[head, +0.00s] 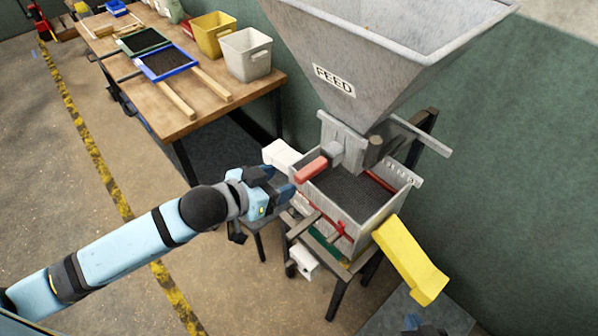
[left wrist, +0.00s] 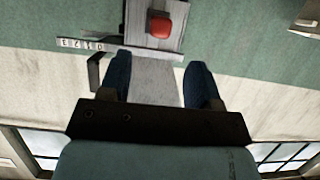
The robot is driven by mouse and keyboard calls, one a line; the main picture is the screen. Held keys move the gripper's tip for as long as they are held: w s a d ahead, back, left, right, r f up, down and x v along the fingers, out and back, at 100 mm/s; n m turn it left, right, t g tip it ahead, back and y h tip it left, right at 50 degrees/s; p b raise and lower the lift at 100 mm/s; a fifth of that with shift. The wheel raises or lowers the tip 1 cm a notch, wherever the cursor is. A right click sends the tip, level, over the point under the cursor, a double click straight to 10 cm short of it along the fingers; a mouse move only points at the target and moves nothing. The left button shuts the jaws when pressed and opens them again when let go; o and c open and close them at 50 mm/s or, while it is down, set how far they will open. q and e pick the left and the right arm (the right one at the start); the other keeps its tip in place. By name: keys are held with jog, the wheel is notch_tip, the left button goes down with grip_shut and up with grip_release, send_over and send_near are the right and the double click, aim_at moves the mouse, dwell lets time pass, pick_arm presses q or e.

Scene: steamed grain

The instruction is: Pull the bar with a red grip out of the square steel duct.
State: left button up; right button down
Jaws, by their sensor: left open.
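The bar's red grip (head: 311,169) sticks out to the left from the square steel duct (head: 343,137) under the grey FEED hopper. In the left wrist view the red grip (left wrist: 160,27) shows nearly end-on, ahead of the fingers and roughly centred between them. The rest of the bar is hidden in the duct. My left gripper (head: 277,183) is open and empty, just left of and slightly below the grip in the head view. Its two blue-black fingers (left wrist: 160,75) are apart, with no contact with the grip visible. My right gripper is not seen.
A small white box (head: 281,154) is close behind my gripper. A wooden table (head: 165,121) with trays and bins stands at the upper left.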

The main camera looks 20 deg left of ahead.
aim_at(300, 175)
pick_arm(q)
jog(key=p+x, duration=0.1)
jog(key=x, duration=0.7)
jog(key=shift+w+d+f, duration=0.1)
jog(key=shift+w+d, duration=0.15)
jog(key=shift+w, duration=0.05)
jog(key=shift+c, duration=0.4)
grip_shut()
